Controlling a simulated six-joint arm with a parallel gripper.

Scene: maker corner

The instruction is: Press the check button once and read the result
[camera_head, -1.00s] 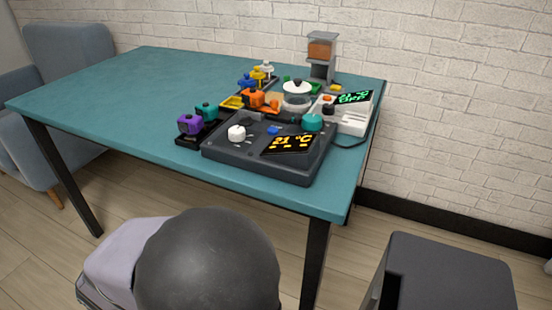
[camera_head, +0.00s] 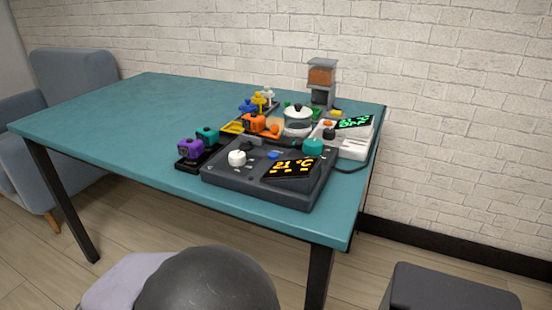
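A dark grey control panel (camera_head: 228,181) lies on the teal table near its front right edge. It carries a white knob (camera_head: 237,158), a small blue button (camera_head: 273,155), a teal knob (camera_head: 313,146) and a tilted black display (camera_head: 291,168). The display shows "21 °C" in orange with short orange marks below. I cannot tell from any label which button is the check button; the blue one looks like a push button. My gripper is not in view, and nothing touches the panel.
Behind the panel are a lidded glass pot (camera_head: 298,121), a white device (camera_head: 353,146) with a green display, and a grey dispenser (camera_head: 321,83). Purple (camera_head: 190,148) and orange (camera_head: 253,123) blocks stand left of these. The table's left half (camera_head: 120,110) is bare.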

